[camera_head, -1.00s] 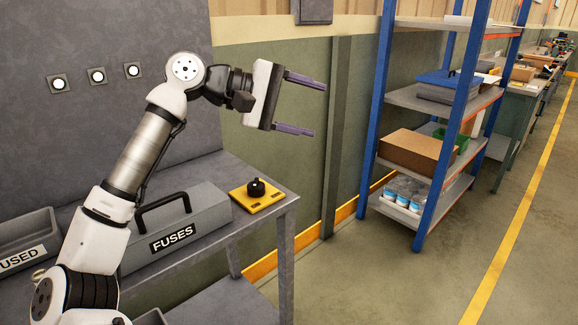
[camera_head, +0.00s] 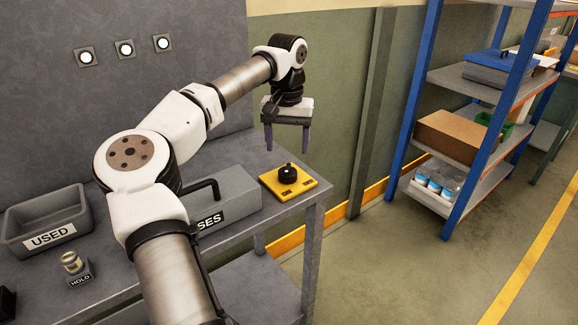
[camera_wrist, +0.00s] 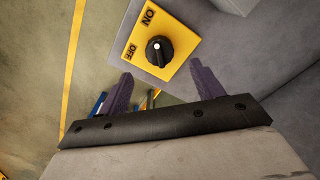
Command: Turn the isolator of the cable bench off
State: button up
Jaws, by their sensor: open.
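The isolator is a yellow plate (camera_head: 308,187) with a black round knob (camera_head: 288,173), at the right end of the grey bench (camera_head: 316,203). In the wrist view the plate (camera_wrist: 178,29) carries the words ON and OFF, and the knob (camera_wrist: 159,51) has a white dot. I cannot tell surely which word the dot marks. My gripper (camera_head: 287,149) points down, open and empty, above the isolator and apart from it. In the wrist view my gripper (camera_wrist: 161,72) has its two purple fingers spread, with the knob seen between and beyond the tips.
A grey fuse box (camera_head: 238,192) with a black handle stands left of the isolator, partly hidden by my arm. A USED bin (camera_head: 45,217) and a HOLD block (camera_head: 80,276) are farther left. A grey panel (camera_head: 200,85) rises behind. Blue shelving (camera_head: 415,95) stands right across open floor.

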aim_at(288, 167)
notch_tip(288, 167, down, 8)
jog(key=shift+r+p, duration=0.2)
jog(key=shift+p, duration=0.2)
jog(key=shift+c, duration=0.5)
jog(key=c, duration=0.9)
